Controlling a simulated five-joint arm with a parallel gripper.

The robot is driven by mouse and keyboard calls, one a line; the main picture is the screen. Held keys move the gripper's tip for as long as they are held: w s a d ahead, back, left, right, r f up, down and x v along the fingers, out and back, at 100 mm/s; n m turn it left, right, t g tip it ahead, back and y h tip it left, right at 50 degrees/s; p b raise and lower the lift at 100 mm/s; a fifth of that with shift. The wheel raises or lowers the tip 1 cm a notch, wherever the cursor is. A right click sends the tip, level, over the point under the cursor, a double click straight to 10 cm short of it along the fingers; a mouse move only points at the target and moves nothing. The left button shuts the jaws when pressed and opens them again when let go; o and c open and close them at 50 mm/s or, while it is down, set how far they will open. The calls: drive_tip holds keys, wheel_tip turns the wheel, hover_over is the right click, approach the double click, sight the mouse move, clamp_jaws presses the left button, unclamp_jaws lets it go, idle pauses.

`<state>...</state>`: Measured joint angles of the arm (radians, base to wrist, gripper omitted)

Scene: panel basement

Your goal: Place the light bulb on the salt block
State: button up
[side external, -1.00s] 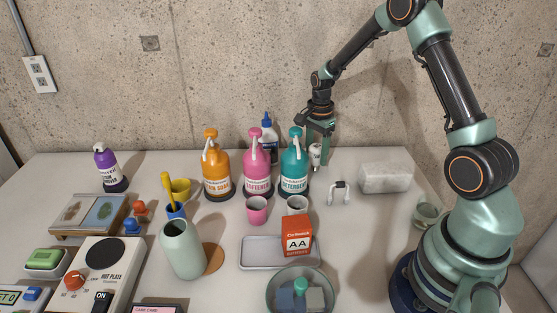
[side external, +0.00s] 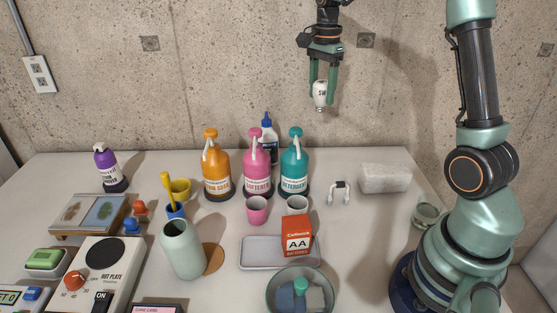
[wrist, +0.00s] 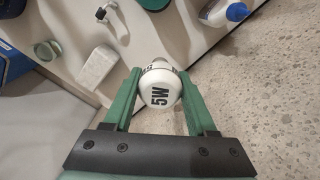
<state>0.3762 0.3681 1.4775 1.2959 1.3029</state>
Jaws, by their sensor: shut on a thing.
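The white light bulb (side external: 320,93) is between the green fingers of my gripper (side external: 322,84), high above the back of the table. My gripper is shut on it, and the bulb hangs with its metal base pointing down. In the wrist view the bulb (wrist: 160,88) shows "5W" lettering between the fingertips (wrist: 160,92). The salt block (side external: 386,178) is a pale, rough rectangular block at the back right of the table, lower than and to the right of my gripper. It also shows in the wrist view (wrist: 95,68). Its top is bare.
Teal (side external: 294,170), pink (side external: 257,170) and orange (side external: 217,170) pump bottles and a blue-capped bottle (side external: 267,140) stand left of the block. A white-handled item (side external: 339,191) lies left of the block.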

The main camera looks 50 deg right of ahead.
drive_tip(key=s+d+r+m, duration=0.4)
drive_tip(key=s+d+r, duration=0.1)
drive_tip(key=s, duration=0.4)
drive_tip(key=m, duration=0.4)
hover_over(387, 168)
wheel_tip(387, 168, down, 17)
drive_tip(key=shift+f, duration=0.15)
drive_tip(key=shift+f, duration=0.1)
drive_tip(key=o, duration=1.4)
